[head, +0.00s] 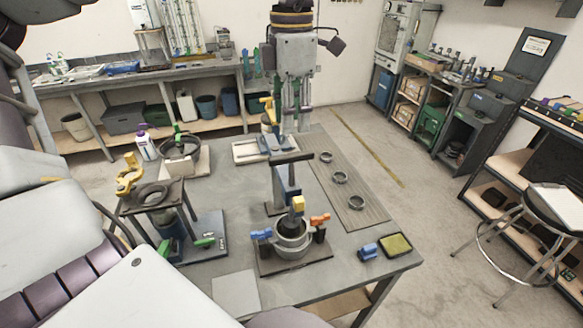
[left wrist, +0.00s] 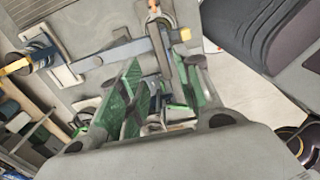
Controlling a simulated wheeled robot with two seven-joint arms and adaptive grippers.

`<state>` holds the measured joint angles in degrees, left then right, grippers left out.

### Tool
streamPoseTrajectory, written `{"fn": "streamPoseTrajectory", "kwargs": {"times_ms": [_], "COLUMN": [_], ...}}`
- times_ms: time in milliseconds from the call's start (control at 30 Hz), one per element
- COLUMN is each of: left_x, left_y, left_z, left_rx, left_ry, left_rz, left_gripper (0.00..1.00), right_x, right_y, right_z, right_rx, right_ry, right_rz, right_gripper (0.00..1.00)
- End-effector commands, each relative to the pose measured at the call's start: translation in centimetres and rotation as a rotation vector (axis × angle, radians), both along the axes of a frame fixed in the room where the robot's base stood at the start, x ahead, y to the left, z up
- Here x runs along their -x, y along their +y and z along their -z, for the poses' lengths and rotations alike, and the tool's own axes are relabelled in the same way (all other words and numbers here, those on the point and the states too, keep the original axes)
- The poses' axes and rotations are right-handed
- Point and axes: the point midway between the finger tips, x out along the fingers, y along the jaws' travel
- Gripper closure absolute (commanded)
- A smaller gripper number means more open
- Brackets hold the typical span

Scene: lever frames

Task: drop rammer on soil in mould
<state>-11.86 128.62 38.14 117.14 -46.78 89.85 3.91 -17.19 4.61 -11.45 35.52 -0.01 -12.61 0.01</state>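The mould (head: 292,240) is a round grey cup on a dark base plate at the front of the table, with a blue clamp (head: 261,234) and an orange clamp (head: 320,220) at its sides. A yellow-topped piece (head: 298,203), seemingly the rammer, stands upright over the mould's mouth. The soil inside is too small to make out. My left gripper (left wrist: 160,78) shows green fingers spread apart in the left wrist view, with nothing clearly held. Its fingers are unclear in the head view. My right gripper is not seen.
A ribbed mat (head: 345,185) with several rings lies right. A blue block (head: 369,251) and a yellow-green pad (head: 397,244) lie front right. A stool (head: 560,205) stands beyond.

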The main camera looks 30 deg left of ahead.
Motion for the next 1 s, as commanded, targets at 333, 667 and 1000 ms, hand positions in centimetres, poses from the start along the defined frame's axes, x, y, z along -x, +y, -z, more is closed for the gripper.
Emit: {"fn": "streamPoseTrajectory", "kwargs": {"times_ms": [333,667,1000], "left_x": [0.1,0.1,0.1], "left_y": [0.0,0.0,0.0], "left_z": [3.2,7.6,11.6], "left_rx": [0.000,0.000,0.001], "left_ry": [0.004,0.004,0.003], "left_rz": [0.001,0.000,-0.001], "left_gripper": [0.66,0.66,0.66], "right_x": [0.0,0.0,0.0], "right_y": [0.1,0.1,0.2], "right_z": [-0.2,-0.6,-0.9], "right_rx": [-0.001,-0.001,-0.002], "right_ry": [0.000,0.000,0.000], "right_rz": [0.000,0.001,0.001], "right_gripper": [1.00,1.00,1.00]}}
